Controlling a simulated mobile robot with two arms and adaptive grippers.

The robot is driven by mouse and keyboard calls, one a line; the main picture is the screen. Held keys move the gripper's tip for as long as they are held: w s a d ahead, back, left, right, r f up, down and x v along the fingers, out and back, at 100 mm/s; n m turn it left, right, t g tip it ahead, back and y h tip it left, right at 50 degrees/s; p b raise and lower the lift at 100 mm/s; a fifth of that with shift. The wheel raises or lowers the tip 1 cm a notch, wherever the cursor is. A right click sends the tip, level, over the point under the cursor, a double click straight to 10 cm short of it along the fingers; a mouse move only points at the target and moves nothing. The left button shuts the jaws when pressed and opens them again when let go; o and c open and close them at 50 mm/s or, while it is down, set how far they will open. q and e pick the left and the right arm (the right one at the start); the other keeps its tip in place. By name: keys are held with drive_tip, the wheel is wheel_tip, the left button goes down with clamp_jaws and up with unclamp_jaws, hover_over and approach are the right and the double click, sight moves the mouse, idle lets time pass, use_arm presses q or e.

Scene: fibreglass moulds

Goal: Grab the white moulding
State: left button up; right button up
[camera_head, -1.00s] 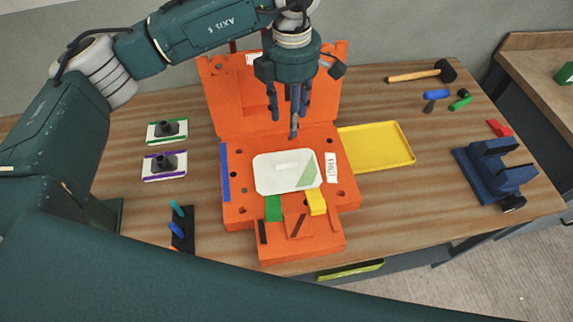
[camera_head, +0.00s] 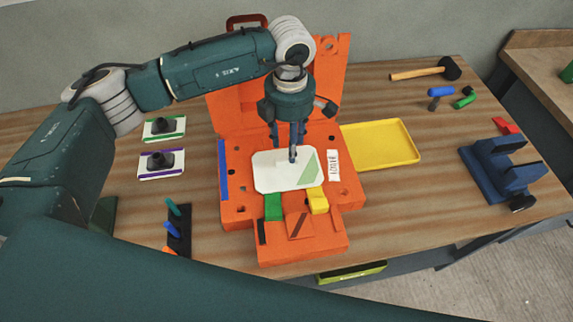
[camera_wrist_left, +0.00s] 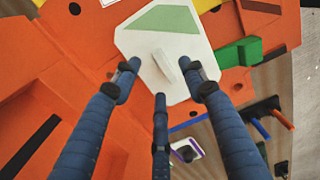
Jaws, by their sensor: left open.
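The white moulding (camera_head: 275,179) is a flat plate with cut corners, a pale green patch and a small raised white rib. It lies on the lower half of the open orange mould (camera_head: 236,205). My left gripper (camera_head: 290,154) is above the far part of the moulding, pointing down, and hides some of it. In the left wrist view the moulding (camera_wrist_left: 190,47) shows beyond the blue fingers. My right gripper is not in view.
A green block (camera_head: 273,207) and a yellow block (camera_head: 317,200) sit at the moulding's near edge. The mould's raised half stands behind. A yellow tray (camera_head: 408,157) is to the right, a blue vise (camera_head: 500,170) farther right.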

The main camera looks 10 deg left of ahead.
sight(286, 154)
use_arm(q)
drive_tip(key=f+p, duration=0.1)
drive_tip(key=a+f+p, duration=0.1)
drive_tip(key=f, duration=0.1)
drive_tip(key=shift+s+f, duration=0.2)
drive_tip(key=shift+f, duration=0.5)
drive_tip(key=shift+d, duration=0.1)
clamp_jaws()
